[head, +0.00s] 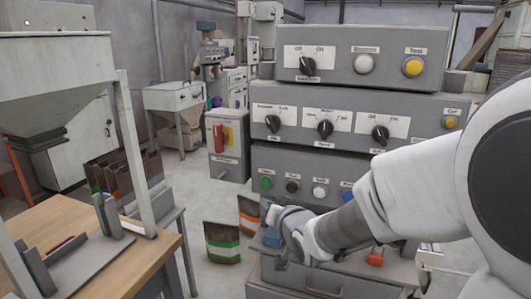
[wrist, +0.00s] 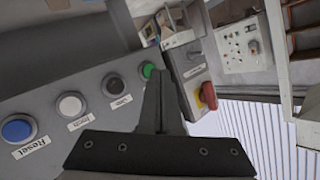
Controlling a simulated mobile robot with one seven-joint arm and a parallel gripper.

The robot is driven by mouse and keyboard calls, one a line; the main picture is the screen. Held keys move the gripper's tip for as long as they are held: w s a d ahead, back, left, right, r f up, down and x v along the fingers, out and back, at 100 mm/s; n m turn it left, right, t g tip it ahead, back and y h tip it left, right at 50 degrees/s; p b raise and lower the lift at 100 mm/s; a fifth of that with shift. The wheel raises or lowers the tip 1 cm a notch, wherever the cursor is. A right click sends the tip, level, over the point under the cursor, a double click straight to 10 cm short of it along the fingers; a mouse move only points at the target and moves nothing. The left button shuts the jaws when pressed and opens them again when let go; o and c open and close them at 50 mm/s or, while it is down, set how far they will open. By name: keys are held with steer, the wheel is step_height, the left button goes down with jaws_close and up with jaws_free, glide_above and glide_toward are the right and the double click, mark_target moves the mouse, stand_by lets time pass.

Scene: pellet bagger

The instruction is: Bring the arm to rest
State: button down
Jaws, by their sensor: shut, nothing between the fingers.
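My gripper (wrist: 161,78) is shut and empty in the wrist view, its fingers together. In that view the fingers lie in front of the lower panel, close to the green button (wrist: 147,70) in the picture. In the head view my arm reaches in from the right, and the gripper (head: 282,258) is low in front of the control cabinet, over its lower ledge. The fingertips are small there, and I cannot tell whether they touch anything.
The control panel (head: 345,158) has several knobs and buttons. An orange-red handle (head: 375,257) is on the ledge. A green-banded bag (head: 222,242) stands on the floor beside it. A wooden table (head: 95,235) is at the left.

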steer(key=s+d+r+n+g+h, duration=0.15)
steer(key=s+d+g, duration=0.4)
steer(key=s, duration=0.85)
steer(key=s+d+g+h, duration=0.25)
steer(key=s+d, duration=0.55)
steer(key=s, duration=0.5)
step_height(320, 180, up, 16)
steer(key=s+p, duration=0.1)
steer(key=p, duration=1.4)
steer(key=shift+s+a+f+h+p, duration=0.15)
steer(key=shift+f+h+p, duration=0.05)
steer(key=shift+h+p, duration=0.1)
